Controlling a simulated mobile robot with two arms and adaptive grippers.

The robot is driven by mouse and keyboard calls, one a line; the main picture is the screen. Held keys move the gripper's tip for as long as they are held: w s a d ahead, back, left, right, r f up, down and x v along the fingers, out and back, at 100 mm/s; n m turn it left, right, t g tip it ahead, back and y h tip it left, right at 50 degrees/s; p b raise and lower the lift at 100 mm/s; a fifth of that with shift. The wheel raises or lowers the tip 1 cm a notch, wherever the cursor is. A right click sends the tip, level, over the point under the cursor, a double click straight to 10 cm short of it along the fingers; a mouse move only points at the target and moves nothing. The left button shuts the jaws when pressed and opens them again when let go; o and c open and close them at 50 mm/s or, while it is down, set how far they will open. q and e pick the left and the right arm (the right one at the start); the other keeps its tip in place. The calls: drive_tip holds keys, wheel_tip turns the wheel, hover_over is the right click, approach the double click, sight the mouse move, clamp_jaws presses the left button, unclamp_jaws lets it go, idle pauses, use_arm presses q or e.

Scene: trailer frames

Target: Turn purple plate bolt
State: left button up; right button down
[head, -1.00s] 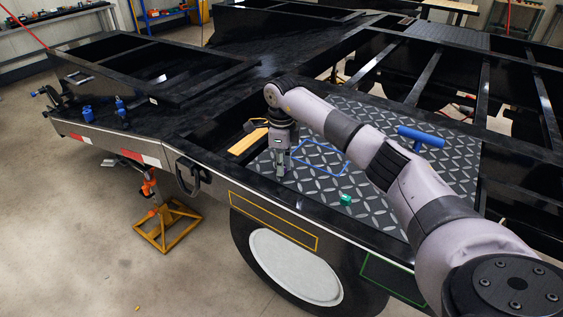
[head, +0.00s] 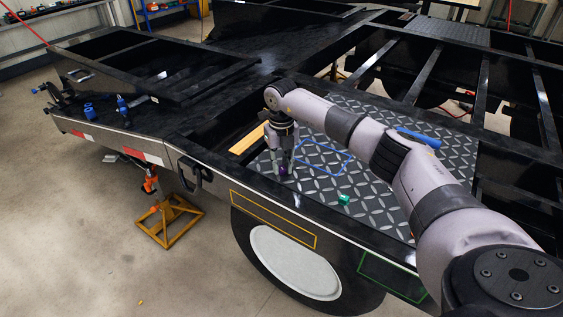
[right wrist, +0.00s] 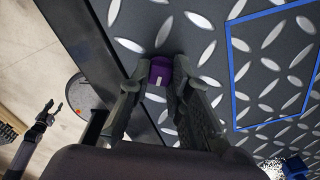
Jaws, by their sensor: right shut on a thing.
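The purple bolt (right wrist: 160,72) has a white mark and stands on the diamond-patterned metal plate (head: 325,175). A bit of the purple bolt (head: 283,170) also shows in the head view, under my right gripper (head: 284,173). In the right wrist view my right gripper (right wrist: 160,80) is shut on the bolt, with one finger on each side. My left gripper (right wrist: 49,112) shows small at the left of the right wrist view, its fingers apart and empty. It is outside the head view.
A green piece (head: 344,199) lies on the plate, right of the gripper. A blue-handled tool (head: 419,138) is behind my forearm. A blue outline (head: 322,142) marks the plate. The black trailer frame (head: 215,165) edges it. A yellow stand (head: 169,222) is on the floor.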

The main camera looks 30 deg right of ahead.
drive_tip(key=m+p, duration=0.1)
drive_tip(key=m, duration=0.2)
drive_tip(key=shift+r+m, duration=0.15)
drive_tip(key=shift+m, duration=0.25)
drive_tip(key=m+p, duration=0.1)
drive_tip(key=m, duration=0.2)
drive_tip(key=shift+m, duration=0.3)
drive_tip(key=m+p, duration=0.2)
drive_tip(key=m, duration=0.4)
drive_tip(key=shift+p, duration=0.35)
drive_tip(key=shift+m, duration=0.3)
drive_tip(key=c, duration=1.5)
unclamp_jaws()
